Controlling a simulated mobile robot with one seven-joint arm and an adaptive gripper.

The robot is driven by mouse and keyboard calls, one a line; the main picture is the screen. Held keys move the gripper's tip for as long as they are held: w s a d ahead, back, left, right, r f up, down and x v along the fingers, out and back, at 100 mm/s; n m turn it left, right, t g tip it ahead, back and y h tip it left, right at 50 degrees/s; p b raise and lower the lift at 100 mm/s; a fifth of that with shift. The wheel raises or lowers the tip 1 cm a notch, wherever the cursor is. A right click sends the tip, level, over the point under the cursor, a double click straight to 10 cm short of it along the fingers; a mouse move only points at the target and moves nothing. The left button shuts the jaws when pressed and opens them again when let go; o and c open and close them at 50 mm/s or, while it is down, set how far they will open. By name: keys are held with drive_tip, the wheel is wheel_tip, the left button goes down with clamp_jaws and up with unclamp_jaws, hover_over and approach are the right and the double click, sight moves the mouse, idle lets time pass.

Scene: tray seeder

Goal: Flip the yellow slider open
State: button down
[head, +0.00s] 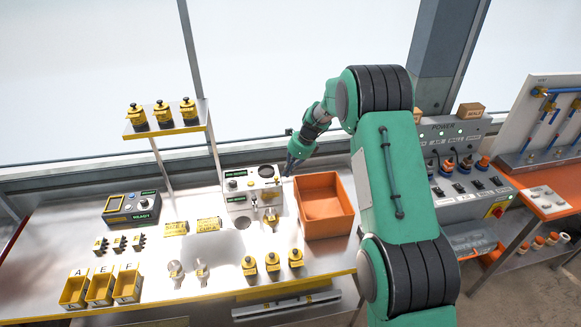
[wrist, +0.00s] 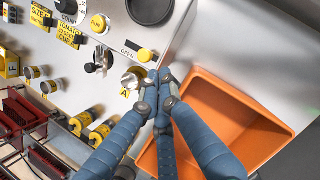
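The yellow slider (wrist: 146,55) is a small round knob at the right end of a slot beside the OPEN label, on the face of the grey seeder machine (head: 238,186). The machine face also fills the upper part of the wrist view (wrist: 185,18). My gripper (wrist: 160,75) has its blue-grey fingers drawn together at the tips, with nothing seen between them. The tips are just below and right of the slider; I cannot tell whether they touch it. In the head view my gripper (head: 290,166) is at the machine's upper right side, and the slider is too small to make out.
An orange bin (head: 325,237) stands right of the machine, close beside my gripper. Several yellow-capped parts (head: 272,262) stand in front. Yellow bins (head: 75,292) are at front left. A raised shelf (head: 185,128) holds yellow-black parts. A power panel (head: 455,150) stands right of my arm.

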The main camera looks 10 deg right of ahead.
drive_tip(key=shift+x, duration=1.7)
drive_tip(key=shift+a+r+p, duration=0.1)
drive_tip(key=shift+a+p, duration=0.45)
drive_tip(key=shift+a, duration=1.5)
drive_tip(key=shift+r, duration=0.15)
drive_tip(key=shift+d+r+p, duration=0.1)
drive_tip(key=shift+r+p, duration=0.35)
drive_tip(key=p+v, duration=0.5)
drive_tip(key=v, duration=0.3)
drive_tip(key=shift+d+r, duration=0.25)
drive_tip(key=shift+d, duration=0.1)
drive_tip(key=shift+s, duration=0.1)
